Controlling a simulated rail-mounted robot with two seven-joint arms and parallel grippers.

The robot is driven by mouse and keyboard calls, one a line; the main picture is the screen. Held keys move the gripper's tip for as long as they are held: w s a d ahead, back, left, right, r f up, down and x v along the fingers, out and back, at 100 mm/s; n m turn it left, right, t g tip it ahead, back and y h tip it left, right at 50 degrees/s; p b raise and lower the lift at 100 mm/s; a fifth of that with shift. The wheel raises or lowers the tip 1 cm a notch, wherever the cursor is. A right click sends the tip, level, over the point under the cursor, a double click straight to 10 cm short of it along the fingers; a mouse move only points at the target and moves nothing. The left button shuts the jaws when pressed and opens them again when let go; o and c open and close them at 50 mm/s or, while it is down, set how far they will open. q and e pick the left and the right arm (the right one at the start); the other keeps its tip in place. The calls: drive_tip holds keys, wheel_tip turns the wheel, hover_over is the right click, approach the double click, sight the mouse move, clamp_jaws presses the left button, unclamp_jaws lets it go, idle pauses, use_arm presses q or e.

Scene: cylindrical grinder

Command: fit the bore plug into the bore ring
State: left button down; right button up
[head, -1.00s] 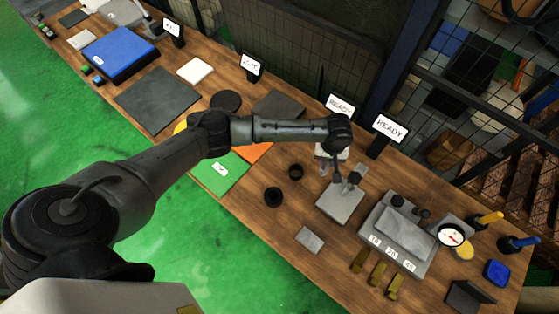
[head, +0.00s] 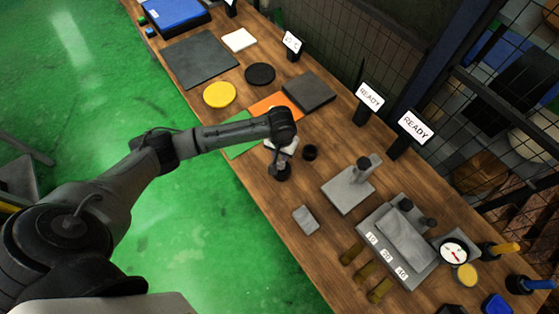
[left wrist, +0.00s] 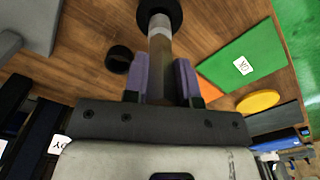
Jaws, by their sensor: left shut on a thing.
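My left gripper (head: 281,151) is above the larger black ring (head: 283,173), which I take as the bore ring, near the front edge of the bench. In the left wrist view the two purple fingers of my left gripper (left wrist: 160,66) are shut on a grey-brown metal cylinder, the bore plug (left wrist: 160,45). The plug's far end lies over the opening of the black ring (left wrist: 147,13). I cannot tell how deep the end is, or whether it touches the ring. The gripper mostly hides the plug in the head view. My right gripper is not in view.
A smaller black ring (head: 309,152) stands close to the right. A small grey block (head: 306,220) lies nearer the front edge, and a grey stand (head: 347,190) is farther right. Green (head: 238,148) and orange (head: 268,105) mats lie left and behind. Bare wood surrounds the rings.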

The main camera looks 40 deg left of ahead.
sight(281, 160)
use_arm(q)
wheel_tip(281, 160, down, 4)
drive_tip(key=shift+f, duration=0.5)
drive_tip(key=c, duration=0.9)
unclamp_jaws()
drive_tip(key=shift+f, duration=0.15)
